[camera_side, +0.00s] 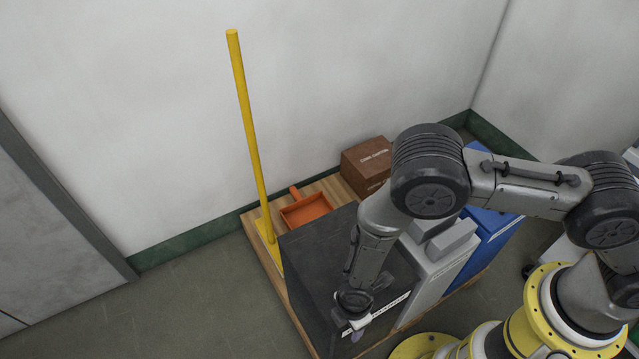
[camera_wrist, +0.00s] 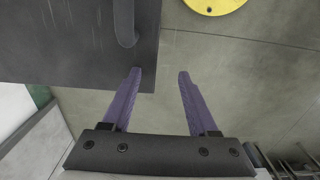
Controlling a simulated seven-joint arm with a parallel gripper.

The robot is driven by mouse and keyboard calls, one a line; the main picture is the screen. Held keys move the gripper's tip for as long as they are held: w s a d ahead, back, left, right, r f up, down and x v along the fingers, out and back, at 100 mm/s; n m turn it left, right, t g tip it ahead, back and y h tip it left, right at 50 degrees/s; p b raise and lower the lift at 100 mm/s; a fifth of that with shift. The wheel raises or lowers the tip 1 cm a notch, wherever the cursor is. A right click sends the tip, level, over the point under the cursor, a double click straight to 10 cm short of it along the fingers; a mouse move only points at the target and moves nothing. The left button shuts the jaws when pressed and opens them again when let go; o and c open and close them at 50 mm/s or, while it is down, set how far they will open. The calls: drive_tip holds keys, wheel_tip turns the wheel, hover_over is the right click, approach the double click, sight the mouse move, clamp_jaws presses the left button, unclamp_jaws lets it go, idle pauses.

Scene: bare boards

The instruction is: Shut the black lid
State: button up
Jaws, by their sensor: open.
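The black bin with its black lid (camera_side: 315,250) stands at the front of a row of bins in the side view, partly behind my arm. How far its lid stands open cannot be told. In the wrist view a flat dark panel (camera_wrist: 70,45) with a dark bar handle (camera_wrist: 127,25) fills the upper left. My gripper (camera_wrist: 160,75) is open and empty. Its left fingertip overlaps the panel's lower edge in the picture; the right one is over bare floor. Contact cannot be told. In the side view my gripper (camera_side: 356,324) is at the bin's near side, beside a white label.
A grey bin (camera_side: 440,275) and a blue bin (camera_side: 495,225) stand to the right. The floor at left (camera_side: 200,310) is clear.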

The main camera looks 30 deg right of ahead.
drive_tip(key=shift+s+f, duration=0.1)
drive_tip(key=shift+f, duration=0.25)
drive_tip(key=shift+r, duration=2.6)
